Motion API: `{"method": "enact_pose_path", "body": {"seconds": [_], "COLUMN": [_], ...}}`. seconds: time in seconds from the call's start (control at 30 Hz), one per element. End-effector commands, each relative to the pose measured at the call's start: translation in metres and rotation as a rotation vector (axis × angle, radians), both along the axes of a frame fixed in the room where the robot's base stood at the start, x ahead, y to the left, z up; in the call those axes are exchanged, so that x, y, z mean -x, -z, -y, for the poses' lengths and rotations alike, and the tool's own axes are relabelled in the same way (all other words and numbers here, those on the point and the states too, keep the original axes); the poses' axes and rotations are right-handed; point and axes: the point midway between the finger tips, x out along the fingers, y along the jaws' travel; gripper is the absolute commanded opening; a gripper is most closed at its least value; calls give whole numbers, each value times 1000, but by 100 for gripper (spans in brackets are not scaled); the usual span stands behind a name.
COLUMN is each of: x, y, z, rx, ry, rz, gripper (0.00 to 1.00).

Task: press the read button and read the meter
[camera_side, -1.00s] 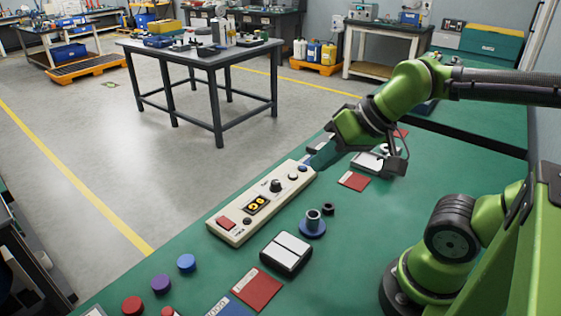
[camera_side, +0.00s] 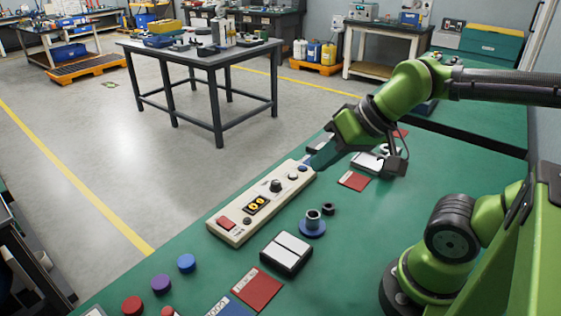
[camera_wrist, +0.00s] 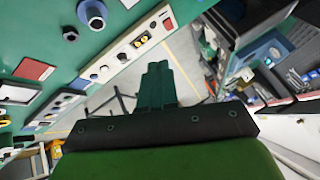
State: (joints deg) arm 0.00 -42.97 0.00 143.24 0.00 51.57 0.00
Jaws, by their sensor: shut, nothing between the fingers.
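A long cream meter box (camera_side: 239,232) lies on the green bench.
A blue flanged part (camera_side: 312,226), a black ring (camera_side: 328,209), a black-and-white box (camera_side: 286,253) and red cards (camera_side: 257,289) lie near the box. Blue, purple and red round caps (camera_side: 161,284) sit at the front. The bench edge runs close behind the box.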

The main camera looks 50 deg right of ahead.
Motion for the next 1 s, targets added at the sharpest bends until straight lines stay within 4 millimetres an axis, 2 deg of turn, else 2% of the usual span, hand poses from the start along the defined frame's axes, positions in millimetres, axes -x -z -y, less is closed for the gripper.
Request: {"method": "enact_pose_path", "body": {"seconds": [0.37, 0.57, 0.67, 0.87, 1.0], "x": [0, -8, -21, -62, -93], "y": [0, 16, 27, 49, 66], "z": [0, 18, 32, 69, 103], "rx": [0, -8, -59, -276, -460], "ry": [2, 76, 161, 422, 634], "rz": [0, -73, -140, -248, -289], "gripper": [0, 0, 0, 0, 0]}}
